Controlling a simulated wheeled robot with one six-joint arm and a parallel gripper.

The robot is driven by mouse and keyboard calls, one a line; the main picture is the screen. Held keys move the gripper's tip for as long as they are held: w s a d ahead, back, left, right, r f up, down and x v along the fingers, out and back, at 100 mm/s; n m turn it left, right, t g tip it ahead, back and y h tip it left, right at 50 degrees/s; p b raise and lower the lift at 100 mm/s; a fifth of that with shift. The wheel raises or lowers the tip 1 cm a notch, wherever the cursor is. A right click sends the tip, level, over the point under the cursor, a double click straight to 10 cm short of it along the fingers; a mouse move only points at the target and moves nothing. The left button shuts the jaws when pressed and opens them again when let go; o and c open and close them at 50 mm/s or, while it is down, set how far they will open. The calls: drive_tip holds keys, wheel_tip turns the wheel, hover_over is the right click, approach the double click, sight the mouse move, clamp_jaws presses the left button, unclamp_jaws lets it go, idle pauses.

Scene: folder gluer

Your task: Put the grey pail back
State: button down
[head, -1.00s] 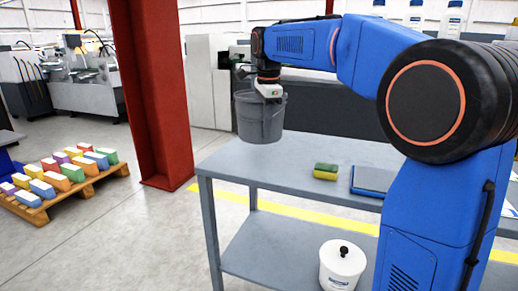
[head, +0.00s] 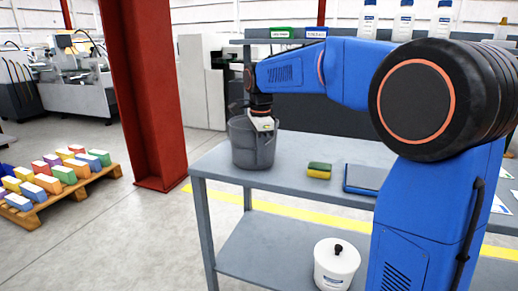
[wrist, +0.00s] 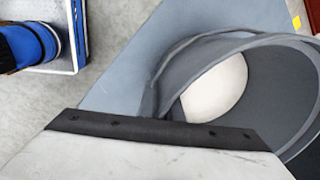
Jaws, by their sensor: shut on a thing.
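The grey pail (head: 253,147) is upright at the far left end of the grey table (head: 215,172) in the head view. Its base appears at table-top height; whether it touches cannot be told for sure. My gripper (head: 263,124) is at the pail's rim and shut on it. The fingertips are hidden. In the wrist view the pail (wrist: 285,90) is close, its open mouth facing the camera, with a pale round patch inside.
A yellow-green sponge (head: 319,171) and a blue-grey flat item (head: 365,178) lie right of the pail. A red post (head: 145,95) rises left of the table. Bottles (head: 405,20) stand on a raised shelf behind.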

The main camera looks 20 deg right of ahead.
idle(0.3)
drive_tip(key=c, duration=1.9)
unclamp_jaws()
drive_tip(key=shift+c, duration=0.2)
drive_tip(key=r, duration=0.7)
drive_tip(key=s+r, duration=0.1)
drive_tip(key=r, duration=0.3)
drive_tip(key=shift+r, duration=0.3)
drive_tip(key=shift+s+r, duration=0.1)
drive_tip(key=shift+r, duration=0.15)
